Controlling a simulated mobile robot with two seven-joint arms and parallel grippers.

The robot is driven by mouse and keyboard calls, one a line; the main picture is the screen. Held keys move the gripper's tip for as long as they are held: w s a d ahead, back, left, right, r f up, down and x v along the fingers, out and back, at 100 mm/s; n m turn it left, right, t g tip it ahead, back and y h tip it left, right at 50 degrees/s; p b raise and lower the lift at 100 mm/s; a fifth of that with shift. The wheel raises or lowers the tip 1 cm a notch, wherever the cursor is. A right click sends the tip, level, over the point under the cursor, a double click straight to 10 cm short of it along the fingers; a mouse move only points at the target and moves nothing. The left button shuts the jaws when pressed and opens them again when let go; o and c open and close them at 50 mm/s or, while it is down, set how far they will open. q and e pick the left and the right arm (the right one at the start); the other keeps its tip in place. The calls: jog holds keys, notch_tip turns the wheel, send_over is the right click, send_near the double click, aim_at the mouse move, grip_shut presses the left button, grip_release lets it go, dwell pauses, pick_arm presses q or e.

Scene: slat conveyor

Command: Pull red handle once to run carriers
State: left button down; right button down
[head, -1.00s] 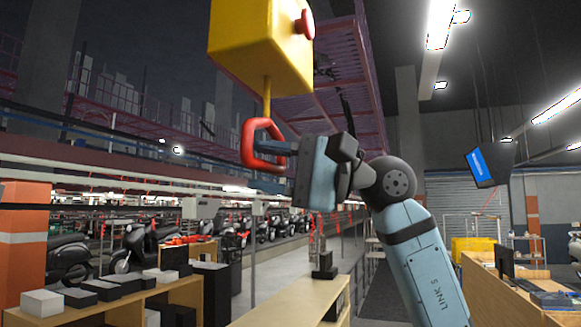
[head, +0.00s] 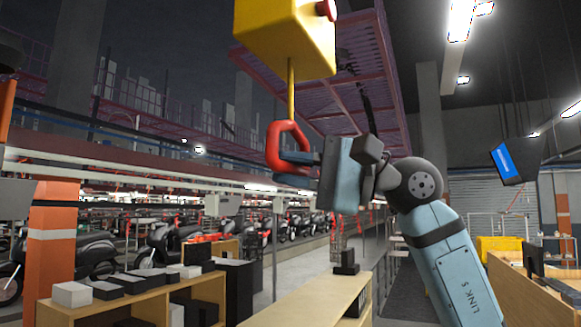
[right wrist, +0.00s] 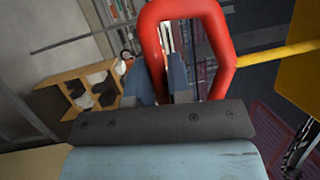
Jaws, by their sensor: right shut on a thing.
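The red handle (head: 270,147) is a closed loop hanging on a yellow rod (head: 291,90) below a yellow box (head: 283,38), in the upper middle of the head view. My right gripper (head: 293,168) reaches it from the right and is shut on it, with its fingers at the loop's lower right part. In the right wrist view the red handle (right wrist: 222,45) stands around the fingers of my right gripper (right wrist: 163,82), and part of the loop is hidden behind them. My left gripper is not in view.
A red button (head: 326,9) sits on the box. Below stand a wooden bench (head: 300,300) and a shelf (head: 75,312) with white and black boxes. Motor scooters (head: 165,245) line the left behind. A monitor (head: 507,160) hangs at the right. Air around the handle looks clear.

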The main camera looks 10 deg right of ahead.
pick_arm(q)
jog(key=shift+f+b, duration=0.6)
jog(key=shift+b, duration=0.5)
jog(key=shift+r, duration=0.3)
pick_arm(e)
notch_tip(320, 180, down, 3)
jog(key=shift+s+r, duration=0.1)
jog(key=shift+s, duration=0.05)
pick_arm(q)
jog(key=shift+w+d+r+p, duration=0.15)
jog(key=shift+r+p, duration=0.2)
jog(key=shift+p, duration=1.1)
pick_arm(e)
jog(key=shift+r, duration=2.2)
pick_arm(q)
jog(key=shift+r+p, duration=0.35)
jog(key=shift+p, duration=0.05)
pick_arm(e)
jog(key=shift+r, duration=0.75)
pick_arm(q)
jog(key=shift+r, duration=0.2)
pick_arm(e)
jog(key=c, duration=1.1)
grip_release()
